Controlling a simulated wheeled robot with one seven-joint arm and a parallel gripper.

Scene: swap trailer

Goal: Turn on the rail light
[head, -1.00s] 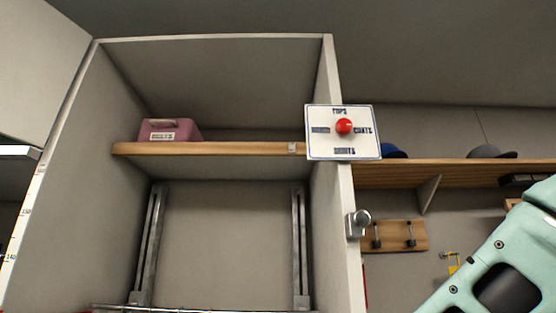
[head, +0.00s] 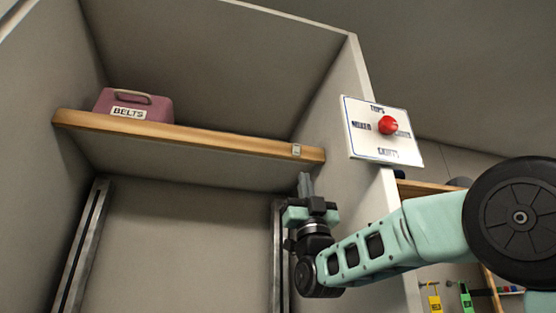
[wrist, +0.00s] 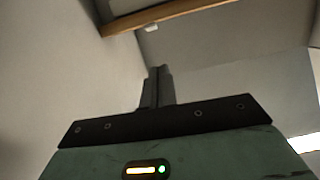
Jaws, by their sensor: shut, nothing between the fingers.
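A small pale switch-like fitting (head: 296,151) sits on the front edge of the wooden shelf (head: 180,134), near its right end. It also shows in the wrist view (wrist: 151,28), small and near the top, under the shelf's edge (wrist: 165,14). Whether it is the rail light's switch I cannot tell for sure. My gripper (head: 305,180) points up just below the shelf's right end, slightly right of the fitting, with a gap between them. Its fingers are together and empty, as the wrist view (wrist: 157,73) shows. No lit lamp is clearly visible.
A mauve box labelled BELTS (head: 130,105) stands on the shelf. The locker's right wall (head: 340,105) is close beside my gripper. A white sign with a red knob (head: 388,125) is mounted at that wall's front edge. Vertical metal rails (head: 82,245) line the back.

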